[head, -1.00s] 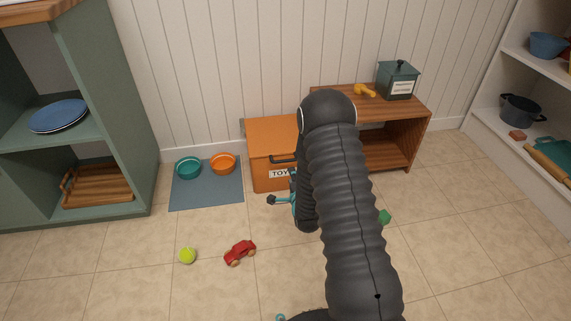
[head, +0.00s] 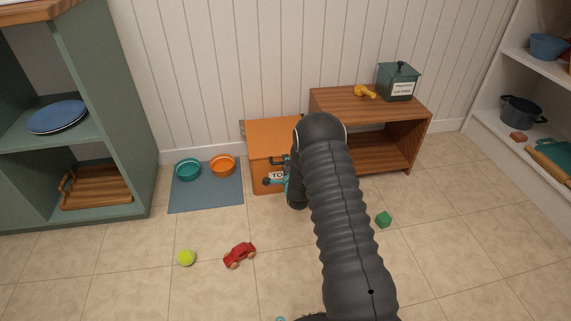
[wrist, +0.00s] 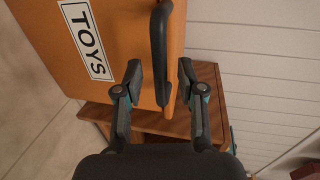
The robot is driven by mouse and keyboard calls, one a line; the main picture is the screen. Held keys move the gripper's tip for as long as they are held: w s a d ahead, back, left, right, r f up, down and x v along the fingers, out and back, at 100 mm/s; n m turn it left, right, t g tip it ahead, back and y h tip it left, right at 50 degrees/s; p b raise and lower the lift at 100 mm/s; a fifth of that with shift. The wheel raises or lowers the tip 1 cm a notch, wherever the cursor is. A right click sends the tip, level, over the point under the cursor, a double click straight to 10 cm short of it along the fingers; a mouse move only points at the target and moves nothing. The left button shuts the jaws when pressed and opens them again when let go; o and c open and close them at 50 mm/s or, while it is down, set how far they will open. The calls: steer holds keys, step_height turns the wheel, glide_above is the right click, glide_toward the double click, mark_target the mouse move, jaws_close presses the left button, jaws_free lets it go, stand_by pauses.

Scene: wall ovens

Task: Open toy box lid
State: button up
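The orange toy box (head: 258,160) stands against the wall with its lid (head: 271,130) down. Its front carries a white TOYS label (wrist: 88,40) and a black bar handle (wrist: 159,50), which shows large in the wrist view. My gripper (wrist: 160,78) is open, with one fingertip on each side of the handle's near end. I see gaps between the fingers and the bar. In the head view my gripper (head: 273,172) is at the box front, and my arm hides the box's right part.
A wooden shelf unit (head: 375,136) stands right of the box, with a yellow toy and a dark green canister on top. A mat (head: 205,195) with two bowls lies to the left.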

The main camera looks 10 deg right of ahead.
steer(key=shift+w+f, duration=0.1)
steer(key=shift+w, duration=0.45)
jaws_close()
